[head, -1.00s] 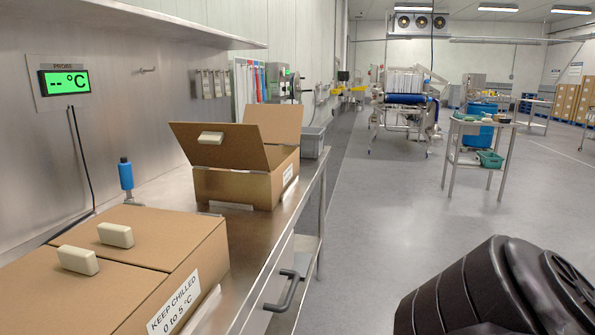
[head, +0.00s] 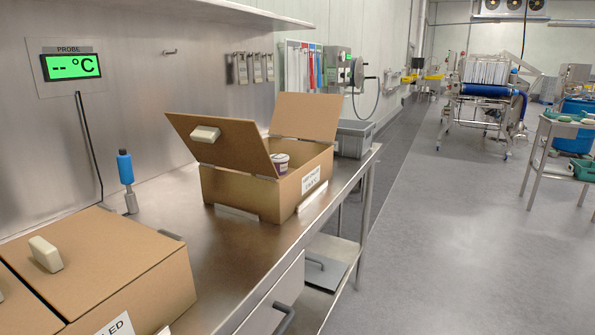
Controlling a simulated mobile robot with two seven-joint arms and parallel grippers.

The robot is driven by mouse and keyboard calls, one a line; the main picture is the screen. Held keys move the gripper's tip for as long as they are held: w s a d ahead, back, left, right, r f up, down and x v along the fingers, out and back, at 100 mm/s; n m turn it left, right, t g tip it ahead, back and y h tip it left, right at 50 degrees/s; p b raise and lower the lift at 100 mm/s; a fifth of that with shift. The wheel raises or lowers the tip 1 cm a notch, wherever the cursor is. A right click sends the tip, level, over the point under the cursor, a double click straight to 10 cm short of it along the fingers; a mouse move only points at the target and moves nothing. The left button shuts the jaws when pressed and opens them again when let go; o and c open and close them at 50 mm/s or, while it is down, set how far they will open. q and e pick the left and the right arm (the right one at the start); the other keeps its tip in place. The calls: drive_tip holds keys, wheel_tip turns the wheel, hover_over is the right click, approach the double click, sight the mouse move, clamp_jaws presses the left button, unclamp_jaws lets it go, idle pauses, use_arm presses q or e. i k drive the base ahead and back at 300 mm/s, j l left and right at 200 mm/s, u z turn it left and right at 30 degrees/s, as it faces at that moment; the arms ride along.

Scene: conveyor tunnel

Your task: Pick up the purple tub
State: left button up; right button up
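A small tub (head: 280,164) with a pale lid and a dark purple-looking side stands inside the open cardboard box (head: 240,193) on the steel bench. Only its upper part shows; the box's wall and raised front flap hide the rest. The box's flaps stand up, and the left one carries a cream block handle (head: 205,134). Neither of my grippers is in view.
A closed cardboard box (head: 110,270) with a cream handle fills the near left of the bench (head: 225,255). A blue-handled probe (head: 125,168) stands by the wall. A grey crate (head: 354,138) sits behind the open box.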

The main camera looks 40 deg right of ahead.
sight(280, 161)
drive_tip(key=l+z, duration=0.1)
drive_tip(key=l, duration=0.8)
drive_tip(key=l+z, duration=0.15)
drive_tip(key=l, duration=0.75)
drive_tip(key=i, duration=0.05)
